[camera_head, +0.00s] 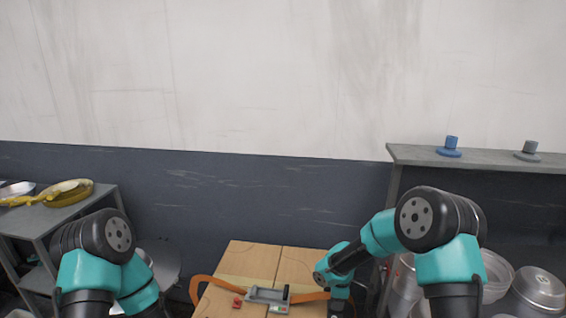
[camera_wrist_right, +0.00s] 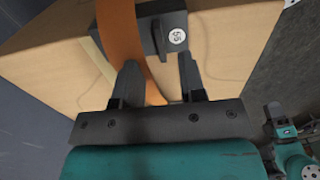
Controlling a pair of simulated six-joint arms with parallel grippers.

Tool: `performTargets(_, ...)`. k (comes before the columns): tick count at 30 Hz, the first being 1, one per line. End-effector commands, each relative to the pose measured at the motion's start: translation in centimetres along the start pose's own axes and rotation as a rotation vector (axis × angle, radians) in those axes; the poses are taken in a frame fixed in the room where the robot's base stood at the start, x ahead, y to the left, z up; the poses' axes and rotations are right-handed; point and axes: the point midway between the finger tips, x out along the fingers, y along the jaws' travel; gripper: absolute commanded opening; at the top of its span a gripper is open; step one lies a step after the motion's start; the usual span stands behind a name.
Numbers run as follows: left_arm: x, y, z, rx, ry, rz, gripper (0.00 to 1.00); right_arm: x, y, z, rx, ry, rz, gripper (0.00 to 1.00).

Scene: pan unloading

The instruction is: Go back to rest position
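My right arm reaches over the cardboard box (camera_head: 250,262) at the bottom centre of the head view. In the right wrist view, my right gripper (camera_wrist_right: 158,68) has its two fingers apart. An orange strap (camera_wrist_right: 118,25) runs across the box and shows in the gap between the fingers; neither finger is closed on it. My left arm (camera_head: 135,285) is folded at the lower left of the head view; its fingers are not clearly visible there. Part of an arm of mine shows at the lower right of the wrist view.
A grey buckle (camera_head: 268,295) sits on the strap. Metal shelves stand left (camera_head: 45,218) and right (camera_head: 480,158). The left one holds yellow pans (camera_head: 72,186); the right one holds a blue knobbed piece (camera_head: 450,150) and a grey one (camera_head: 528,153). Metal pots (camera_head: 538,290) stand below right.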

Motion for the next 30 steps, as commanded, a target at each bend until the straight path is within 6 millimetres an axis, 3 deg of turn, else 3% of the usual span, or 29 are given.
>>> performTargets(26, 0.0, 0.0, 0.0, 0.000, 0.000, 0.000, 0.43, -13.6, 0.0, 0.0, 0.000, 0.002, 0.002, 0.38)
performTargets(30, 0.0, 0.0, 0.0, 0.000, 0.000, 0.000, 0.43, -11.3, -0.1, 0.0, -0.001, -0.002, -0.004, 0.38)
